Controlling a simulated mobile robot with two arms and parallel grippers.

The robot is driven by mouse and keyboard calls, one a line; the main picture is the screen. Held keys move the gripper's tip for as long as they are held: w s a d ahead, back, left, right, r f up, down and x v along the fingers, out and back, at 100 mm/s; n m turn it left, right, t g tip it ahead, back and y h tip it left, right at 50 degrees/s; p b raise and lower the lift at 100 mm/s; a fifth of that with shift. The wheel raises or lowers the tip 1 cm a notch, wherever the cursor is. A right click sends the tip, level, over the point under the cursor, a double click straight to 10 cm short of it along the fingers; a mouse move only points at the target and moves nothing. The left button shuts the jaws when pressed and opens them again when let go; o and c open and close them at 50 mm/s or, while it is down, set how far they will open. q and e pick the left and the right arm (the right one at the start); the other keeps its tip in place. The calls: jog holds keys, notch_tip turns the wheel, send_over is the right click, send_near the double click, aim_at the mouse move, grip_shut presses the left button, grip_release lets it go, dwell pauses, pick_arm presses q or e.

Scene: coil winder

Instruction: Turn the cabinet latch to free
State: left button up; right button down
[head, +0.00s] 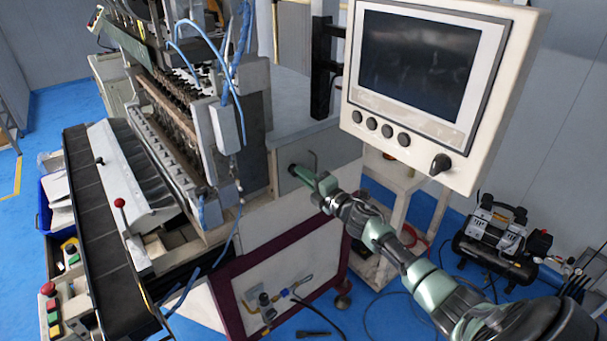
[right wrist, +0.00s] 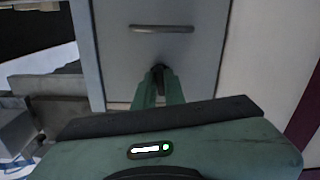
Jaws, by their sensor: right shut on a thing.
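The cabinet latch (right wrist: 158,72) is a small dark knob on a grey cabinet door (right wrist: 195,65), below a bar handle (right wrist: 161,29). My right gripper (head: 302,174) reaches the door from the lower right. In the right wrist view its green fingers (right wrist: 158,88) are shut on the latch, hiding part of it. The latch's exact angle is hard to tell. My left gripper is not in view.
A control panel with a dark screen (head: 418,58) hangs above my right arm. The coil winder with a dark conveyor belt (head: 100,225) fills the left. A compressor (head: 492,245) stands on the blue floor at right. A hose (head: 325,318) lies below the cabinet.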

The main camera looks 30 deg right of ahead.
jog(key=shift+m, duration=1)
jog(key=c, duration=1.5)
grip_release()
jog(key=shift+f, duration=0.1)
jog(key=s, duration=0.2)
jog(key=s+b, duration=0.1)
jog(key=s, duration=0.4)
jog(key=shift+s+d, duration=0.35)
jog(key=shift+s, duration=0.05)
